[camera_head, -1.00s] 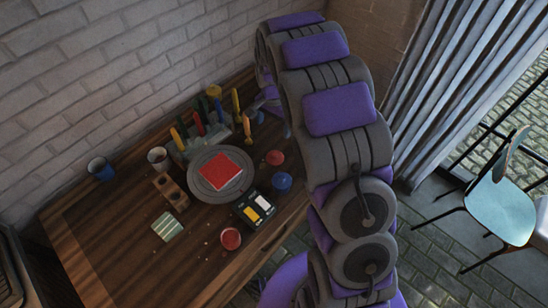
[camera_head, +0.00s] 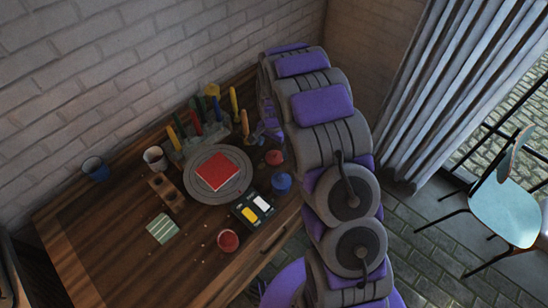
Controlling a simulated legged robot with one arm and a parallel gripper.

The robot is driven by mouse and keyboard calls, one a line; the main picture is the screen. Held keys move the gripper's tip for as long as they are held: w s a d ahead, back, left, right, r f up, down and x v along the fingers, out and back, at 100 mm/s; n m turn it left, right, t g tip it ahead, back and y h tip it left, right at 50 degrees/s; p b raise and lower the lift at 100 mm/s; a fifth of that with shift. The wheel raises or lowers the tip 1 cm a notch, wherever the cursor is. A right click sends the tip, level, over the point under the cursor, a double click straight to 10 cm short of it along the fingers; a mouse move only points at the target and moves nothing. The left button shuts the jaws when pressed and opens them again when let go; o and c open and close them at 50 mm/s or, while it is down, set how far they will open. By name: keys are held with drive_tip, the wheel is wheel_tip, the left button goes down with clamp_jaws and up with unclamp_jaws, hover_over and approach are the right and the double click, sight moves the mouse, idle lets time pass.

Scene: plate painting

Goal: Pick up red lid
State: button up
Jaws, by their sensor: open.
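A small round red lid (camera_head: 274,157) lies on the wooden table (camera_head: 110,257), right of the grey round plate (camera_head: 188,184). My gripper (camera_head: 268,136) is just behind the lid in the picture, above the table, partly hidden by my arm. It is open, and I see nothing between its fingers. I cannot tell its exact height over the lid. A red pot (camera_head: 228,241) stands near the table's front edge. A blue pot (camera_head: 281,183) stands in front of the lid.
A red square (camera_head: 217,171) lies on the plate. A rack with several colourful tools (camera_head: 196,122) stands behind it. A paint palette (camera_head: 252,208), wooden block (camera_head: 166,190), white cup (camera_head: 154,158), blue cup (camera_head: 95,169) and striped cloth (camera_head: 163,228) are around. The table's left front is mostly clear.

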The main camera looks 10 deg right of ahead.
sight(274, 153)
wheel_tip(274, 153, down, 5)
drive_tip(key=shift+w+d+r+b, duration=0.1)
drive_tip(key=shift+d+b, duration=0.05)
drive_tip(key=shift+b, duration=0.7)
drive_tip(key=c, duration=1.1)
